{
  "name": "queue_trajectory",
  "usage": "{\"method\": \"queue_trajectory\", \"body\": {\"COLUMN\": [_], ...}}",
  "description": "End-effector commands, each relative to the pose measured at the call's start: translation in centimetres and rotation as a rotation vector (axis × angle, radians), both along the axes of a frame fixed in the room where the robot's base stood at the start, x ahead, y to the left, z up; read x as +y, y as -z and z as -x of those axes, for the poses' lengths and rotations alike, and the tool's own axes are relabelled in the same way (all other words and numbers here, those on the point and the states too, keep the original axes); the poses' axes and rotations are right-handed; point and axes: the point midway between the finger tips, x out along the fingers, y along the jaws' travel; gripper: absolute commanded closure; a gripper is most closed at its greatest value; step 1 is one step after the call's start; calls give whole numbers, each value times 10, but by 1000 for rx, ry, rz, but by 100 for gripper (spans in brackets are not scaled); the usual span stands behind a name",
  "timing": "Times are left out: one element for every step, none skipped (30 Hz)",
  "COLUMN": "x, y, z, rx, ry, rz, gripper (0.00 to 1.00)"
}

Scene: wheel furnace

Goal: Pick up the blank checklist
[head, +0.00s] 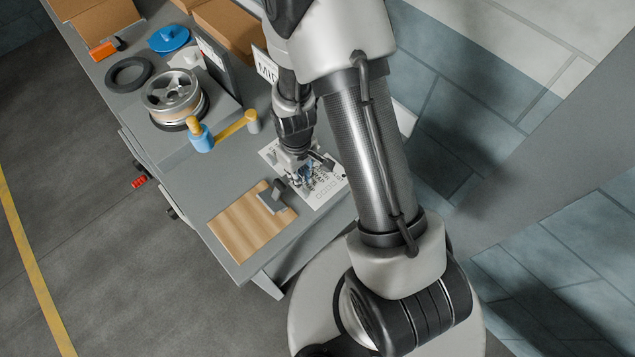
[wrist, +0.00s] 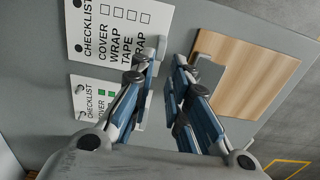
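The blank checklist (wrist: 125,24) is a white sheet with two dark holes, black lettering and empty boxes. It lies at the top left of the wrist view. Below it lies a second, smaller-looking checklist (wrist: 88,98) with green-filled boxes. My gripper (wrist: 165,66) is open and empty, its two blue-grey fingers apart. The fingertips are over the right end of the sheets; I cannot tell whether they touch. In the head view my gripper (head: 303,174) hangs over white checklist paper (head: 326,192) on the grey bench and hides part of it.
A wooden clipboard (wrist: 252,48) with a grey clip (wrist: 208,72) lies right of the sheets. In the head view, a wheel (head: 174,91), a blue-and-yellow handle piece (head: 201,138), a black ring (head: 128,74) and cardboard boxes (head: 228,28) occupy the far bench.

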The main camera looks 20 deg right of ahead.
Motion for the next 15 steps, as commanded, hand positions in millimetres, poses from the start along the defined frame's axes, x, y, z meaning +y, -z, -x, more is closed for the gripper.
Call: {"method": "queue_trajectory", "body": {"x": [0, 0, 0, 0, 0, 0, 0, 0, 0, 0, 0, 0, 1, 1, 1], "y": [12, 17, 21, 25, 27, 29, 31, 32, 33, 36, 39, 45, 50, 55, 62], "z": [1, 1, 0, 0, 0, 0, 0, 0, -1, -1, -1, -1, -1, -2, -2], "rx": [2, 3, 2, 0, 0, 0, 0, -1, -1, -1, 0, 1, 1, 1, 2], "ry": [0, 0, 0, 0, 0, 0, 0, 0, 0, 0, 0, 0, 0, 0, 0], "rz": [0, 0, 0, 0, 0, 0, 0, 0, 0, 0, 0, 0, 0, 0, 0], "gripper": [84, 84, 84, 84, 84, 84, 84, 84, 84, 84, 84, 84, 84, 84, 84]}}
